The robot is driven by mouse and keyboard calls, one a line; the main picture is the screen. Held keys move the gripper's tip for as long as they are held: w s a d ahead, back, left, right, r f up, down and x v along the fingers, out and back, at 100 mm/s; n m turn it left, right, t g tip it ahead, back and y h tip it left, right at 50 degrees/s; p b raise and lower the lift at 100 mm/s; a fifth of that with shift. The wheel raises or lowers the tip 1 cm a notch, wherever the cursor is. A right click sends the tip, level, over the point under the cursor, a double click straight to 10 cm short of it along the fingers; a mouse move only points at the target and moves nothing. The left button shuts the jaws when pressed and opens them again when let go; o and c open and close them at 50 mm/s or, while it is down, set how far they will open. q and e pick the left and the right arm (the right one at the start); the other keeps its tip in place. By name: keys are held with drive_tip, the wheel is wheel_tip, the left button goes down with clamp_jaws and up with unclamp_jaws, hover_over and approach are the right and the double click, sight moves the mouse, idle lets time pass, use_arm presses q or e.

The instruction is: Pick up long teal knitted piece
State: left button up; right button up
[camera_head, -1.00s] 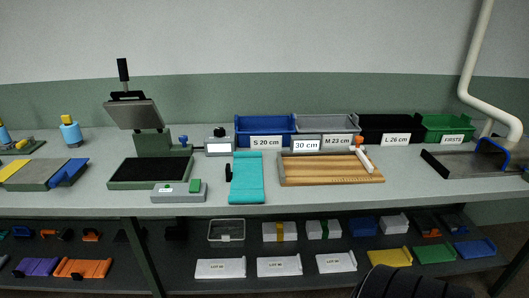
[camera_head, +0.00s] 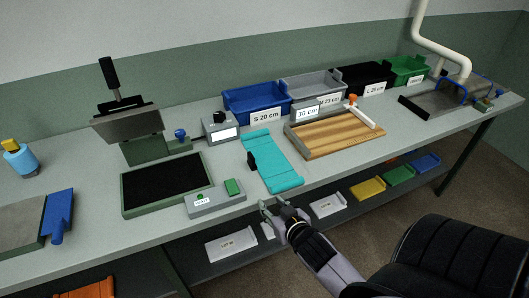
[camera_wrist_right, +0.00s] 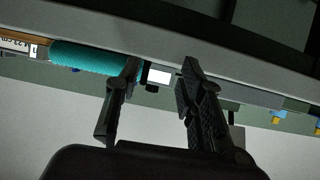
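The long teal knitted piece (camera_head: 271,163) lies flat on the grey bench top, its near end at the bench's front edge. It also shows in the right wrist view (camera_wrist_right: 88,57), at the upper left beside one finger. My right gripper (camera_head: 275,204) is just in front of and below the bench edge, close to the near end of the teal piece. In the right wrist view its two fingers (camera_wrist_right: 158,80) stand apart with nothing between them. My left gripper is not in view.
A wooden board (camera_head: 335,137) is to the right of the teal piece, with size bins behind, such as the blue bin (camera_head: 257,102). A press with a black pad (camera_head: 167,184) and a box with a green button (camera_head: 216,199) are to the left. A shelf runs below.

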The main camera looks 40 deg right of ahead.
wheel_tip(320, 180, up, 9)
drive_tip(key=d+t, duration=0.1)
drive_tip(key=t, duration=0.1)
drive_tip(key=p, duration=0.3)
approach(253, 158)
drive_tip(key=w, duration=0.3)
drive_tip(key=shift+w+d+f+m, duration=0.1)
drive_tip(key=shift+w+d+m, duration=0.15)
drive_tip(key=shift+d+m, duration=0.05)
drive_tip(key=shift+f+p+x, duration=0.2)
drive_tip(key=shift+p+x, duration=0.25)
drive_tip(key=shift+x, duration=1.1)
drive_tip(key=shift+f+p+x, duration=0.2)
drive_tip(key=shift+p+x, duration=0.25)
drive_tip(key=shift+x, duration=1.05)
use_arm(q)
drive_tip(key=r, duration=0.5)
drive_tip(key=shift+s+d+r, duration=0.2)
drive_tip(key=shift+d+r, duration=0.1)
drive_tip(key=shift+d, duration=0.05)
use_arm(e)
drive_tip(key=shift+s, duration=0.15)
drive_tip(key=shift+c, duration=0.3)
clamp_jaws()
